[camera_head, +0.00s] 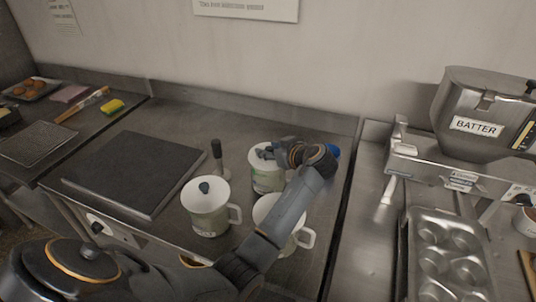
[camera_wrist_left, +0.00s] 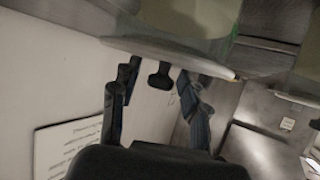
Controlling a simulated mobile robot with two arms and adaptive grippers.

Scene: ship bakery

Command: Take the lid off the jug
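Three pale jugs stand on the steel counter. The back jug (camera_head: 266,182) has my left gripper (camera_head: 268,152) at its top, coming from the right and hiding part of its lid (camera_head: 256,157). In the left wrist view, the lid (camera_wrist_left: 170,52) shows edge-on on the jug (camera_wrist_left: 190,15). Its dark knob (camera_wrist_left: 160,76) lies between the open fingers of my left gripper (camera_wrist_left: 158,84), with gaps visible on both sides. The front jug (camera_head: 209,220) wears a pale lid (camera_head: 205,196) with a dark knob. My right gripper is not in view.
The third jug (camera_head: 265,213) is partly hidden behind my left arm. A dark upright handle (camera_head: 217,150) stands beside the back jug. A dark flat plate (camera_head: 135,168) lies to the left. A batter machine (camera_head: 470,105) and muffin tin (camera_head: 447,245) are at the right.

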